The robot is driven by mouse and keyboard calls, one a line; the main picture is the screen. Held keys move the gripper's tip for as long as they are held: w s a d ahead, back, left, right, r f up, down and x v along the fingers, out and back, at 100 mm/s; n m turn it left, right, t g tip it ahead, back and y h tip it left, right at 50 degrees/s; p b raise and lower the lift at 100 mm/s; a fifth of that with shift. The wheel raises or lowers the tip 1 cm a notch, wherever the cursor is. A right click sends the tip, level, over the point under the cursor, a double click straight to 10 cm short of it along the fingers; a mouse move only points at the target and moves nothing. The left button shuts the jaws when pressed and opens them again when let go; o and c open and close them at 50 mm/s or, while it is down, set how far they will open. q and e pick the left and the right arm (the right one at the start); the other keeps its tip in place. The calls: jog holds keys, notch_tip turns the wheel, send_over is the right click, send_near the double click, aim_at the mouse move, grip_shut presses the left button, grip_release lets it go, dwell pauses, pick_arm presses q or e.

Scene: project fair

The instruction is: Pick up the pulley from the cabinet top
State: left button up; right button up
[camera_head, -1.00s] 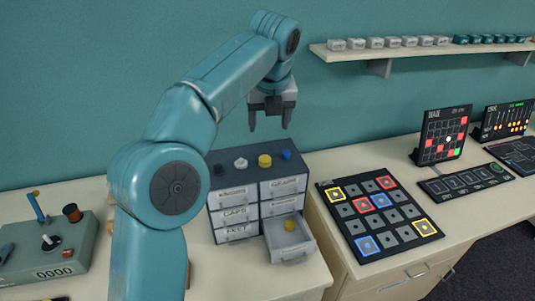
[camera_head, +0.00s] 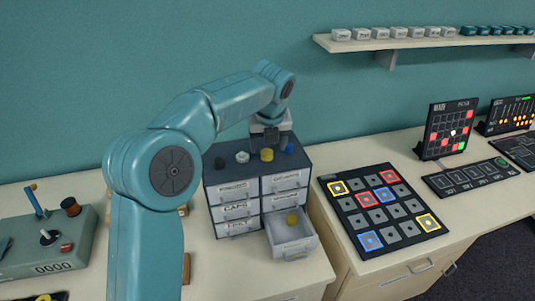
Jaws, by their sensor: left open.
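The small grey drawer cabinet (camera_head: 212,179) stands on the bench with several small parts on its top. A round yellow part (camera_head: 266,155) there looks most like the pulley, though it is too small to be sure. A white part (camera_head: 242,157) and a dark part (camera_head: 219,163) sit left of it, and a blue part (camera_head: 289,149) to its right. My left gripper (camera_head: 271,143) points down, open, over the back of the cabinet top, close to the yellow and blue parts. I cannot tell if it touches either. My right gripper is out of view.
One lower drawer (camera_head: 291,245) is pulled out with a yellow piece (camera_head: 292,220) inside. A board with coloured tiles (camera_head: 380,210) lies to the right, a grey-green control box (camera_head: 48,250) to the left. A wall shelf (camera_head: 420,42) holds several small blocks.

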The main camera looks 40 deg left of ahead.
aim_at(267, 152)
pick_arm(q)
jog(key=x, duration=0.4)
jog(key=shift+w+a+r, duration=0.1)
jog(key=shift+w+a, duration=0.15)
jog(key=shift+a, duration=0.15)
jog(key=shift+d, duration=0.3)
jog(key=shift+s+r, duration=0.15)
jog(key=shift+s, duration=0.05)
jog(key=shift+c, duration=0.9)
jog(key=c, duration=0.5)
jog(key=shift+w+a, duration=0.1)
jog(key=shift+a, duration=0.05)
jog(key=c, duration=0.4)
jog(key=shift+c, duration=0.2)
